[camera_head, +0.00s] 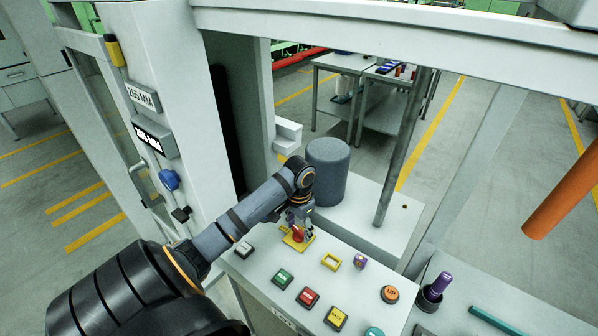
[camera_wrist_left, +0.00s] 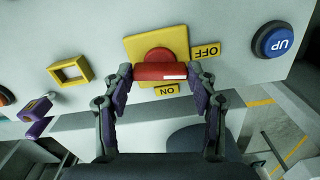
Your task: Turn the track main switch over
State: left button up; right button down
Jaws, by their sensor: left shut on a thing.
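The main switch is a red turn handle on a yellow plate (camera_head: 297,238), near the back edge of the grey control panel (camera_head: 262,263). In the left wrist view the red handle (camera_wrist_left: 160,70) lies crosswise, with a white mark on its right half. An OFF label (camera_wrist_left: 207,51) is at the plate's right and an ON label (camera_wrist_left: 167,89) is below the handle. My left gripper (camera_wrist_left: 160,74) is shut on the red handle, one finger at each end. In the head view my gripper partly hides the switch. My right gripper is not in view.
Green (camera_head: 283,278), red (camera_head: 308,298) and yellow (camera_head: 336,317) buttons sit in front of the switch. A yellow frame (camera_head: 331,261) and a purple key switch (camera_head: 361,261) are to its right. A grey cylinder (camera_head: 328,172) and a post (camera_head: 402,150) stand behind.

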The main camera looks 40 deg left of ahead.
pick_arm(q)
jog(key=m+p, duration=0.1)
jog(key=m, duration=0.1)
jog(key=m+p, duration=0.1)
jog(key=shift+r+m+p, duration=0.25)
jog(key=shift+m+p, duration=0.05)
jog(key=shift+m, duration=0.1)
jog(key=m+p, duration=0.2)
jog(key=m, duration=0.1)
jog(key=shift+m, duration=0.3)
jog(key=m+p, duration=0.1)
jog(key=m, duration=0.3)
jog(key=shift+f, duration=0.1)
jog(key=shift+f+m+p, duration=0.1)
jog(key=shift+m+p, duration=0.5)
jog(key=shift+m, duration=1.8)
jog(key=o, duration=1.1)
jog(key=shift+o, duration=0.2)
